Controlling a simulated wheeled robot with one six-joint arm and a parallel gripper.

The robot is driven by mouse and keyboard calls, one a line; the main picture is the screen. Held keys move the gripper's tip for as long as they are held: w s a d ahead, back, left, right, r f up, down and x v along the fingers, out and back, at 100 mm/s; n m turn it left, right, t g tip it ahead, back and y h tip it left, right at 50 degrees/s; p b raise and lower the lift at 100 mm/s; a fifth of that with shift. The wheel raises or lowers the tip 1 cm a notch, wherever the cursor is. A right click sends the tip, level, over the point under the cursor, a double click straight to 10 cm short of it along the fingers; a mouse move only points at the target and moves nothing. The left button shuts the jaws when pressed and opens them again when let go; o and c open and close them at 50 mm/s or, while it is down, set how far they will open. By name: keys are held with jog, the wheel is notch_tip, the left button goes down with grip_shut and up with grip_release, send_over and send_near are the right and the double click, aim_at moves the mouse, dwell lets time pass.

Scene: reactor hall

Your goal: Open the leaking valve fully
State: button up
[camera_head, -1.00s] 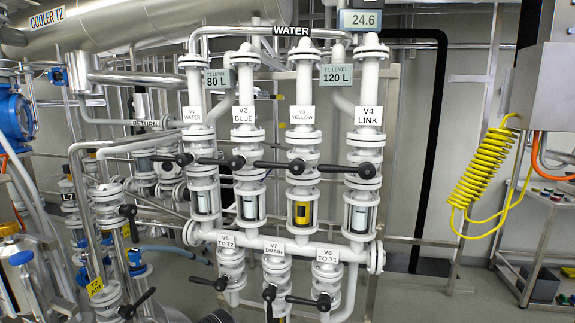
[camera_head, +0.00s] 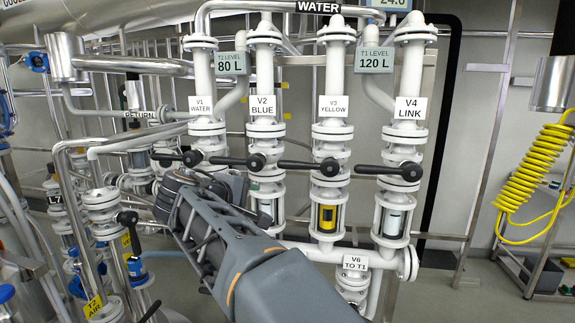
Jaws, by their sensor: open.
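Several white valves stand in a row on the pipe rack: V1 WATER (camera_head: 207,135), V2 BLUE (camera_head: 264,132), V3 YELLOW (camera_head: 332,134) and V4 LINK (camera_head: 406,136). Their black levers lie roughly horizontal, pointing left across the pipes; the V4 lever (camera_head: 378,170) and V3 lever (camera_head: 300,166) are clear to see. V6 TO T1 (camera_head: 353,280) shows low down. No leak shows, so I cannot tell which valve leaks. My gripper (camera_head: 170,190) is open, in front of and below the V1 lever (camera_head: 178,158); contact is unclear. My arm hides V5, V7 and the V1 sight glass.
Sight glasses sit below the valves, the V3 one (camera_head: 327,218) yellow inside. More pipes and an AIR valve (camera_head: 103,268) crowd the left. A yellow coiled hose (camera_head: 530,168) hangs at right.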

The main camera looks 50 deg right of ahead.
aim_at(286, 165)
jog(key=d+r+g+h, duration=0.1)
jog(key=d+r+h, duration=0.25)
jog(key=r, duration=0.35)
jog(key=shift+m+y, duration=0.3)
jog(key=shift+y, duration=0.05)
jog(key=p+x, duration=0.1)
jog(key=x, duration=0.3)
jog(key=p+x, duration=0.1)
jog(key=x, duration=0.3)
jog(key=p+x, duration=0.1)
jog(key=x, duration=0.3)
jog(key=shift+d+f, duration=0.2)
jog(key=shift+f, duration=0.15)
jog(key=shift+w, duration=0.1)
jog(key=shift+c, duration=0.5)
grip_shut()
